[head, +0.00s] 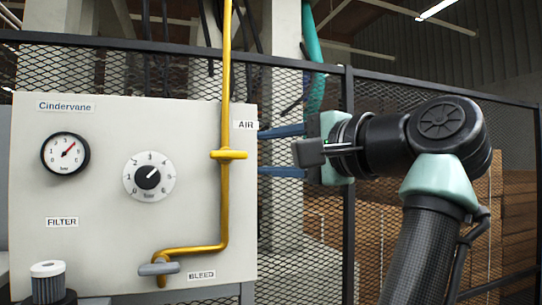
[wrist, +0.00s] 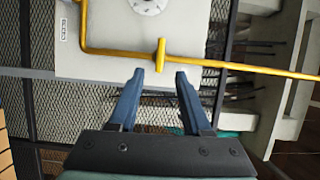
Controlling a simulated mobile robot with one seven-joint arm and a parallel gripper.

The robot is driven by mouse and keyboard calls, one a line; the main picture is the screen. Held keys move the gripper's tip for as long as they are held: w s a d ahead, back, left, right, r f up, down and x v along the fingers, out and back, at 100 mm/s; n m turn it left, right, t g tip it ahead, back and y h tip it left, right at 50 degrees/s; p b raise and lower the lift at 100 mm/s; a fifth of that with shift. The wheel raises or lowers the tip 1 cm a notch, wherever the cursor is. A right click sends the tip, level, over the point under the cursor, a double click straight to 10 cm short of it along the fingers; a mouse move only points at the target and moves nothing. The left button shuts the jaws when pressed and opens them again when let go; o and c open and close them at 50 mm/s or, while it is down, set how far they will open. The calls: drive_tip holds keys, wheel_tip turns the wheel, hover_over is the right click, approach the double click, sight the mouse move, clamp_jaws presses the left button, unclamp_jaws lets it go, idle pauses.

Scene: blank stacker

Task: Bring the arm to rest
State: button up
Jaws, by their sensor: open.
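My gripper (head: 262,151) is at the right edge of the pale panel in the head view, its two blue fingers pointing left. It is open, with nothing between the fingers. In the wrist view my gripper (wrist: 160,78) shows its fingers spread, pointing at the panel. The yellow valve handle (head: 229,155) on the AIR pipe lies across the pipe, to the left of the fingertips and apart from them. In the wrist view this handle (wrist: 161,55) appears just beyond the gap between the fingertips.
The panel (head: 100,200) carries a gauge (head: 65,153), a dial (head: 148,177), the yellow pipe (head: 225,205) and a grey handle (head: 159,268) by the BLEED label. A filter cartridge (head: 48,282) stands at the lower left. A black mesh fence (head: 400,100) is behind.

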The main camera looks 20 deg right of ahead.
drive_tip(key=shift+s, duration=0.1)
drive_tip(key=s+a+f+n+t+h+b, duration=0.1)
drive_tip(key=a+f+n+t+h+b, duration=0.15)
drive_tip(key=f+h, duration=0.2)
drive_tip(key=s+a+f+n+t+h+b, duration=0.1)
drive_tip(key=a+f+n+t+h+b, duration=0.1)
drive_tip(key=f+t+h+b, duration=0.3)
drive_tip(key=s+a+f+n+t+y+b, duration=0.1)
drive_tip(key=s+a+n, duration=0.3)
drive_tip(key=s, duration=0.4)
drive_tip(key=s+a+f+n+t+y+b, duration=0.1)
drive_tip(key=s+a+n, duration=0.3)
drive_tip(key=s, duration=0.4)
drive_tip(key=shift+a+f+t+b, duration=0.4)
drive_tip(key=shift+a+f+t, duration=0.35)
drive_tip(key=shift+n, duration=0.25)
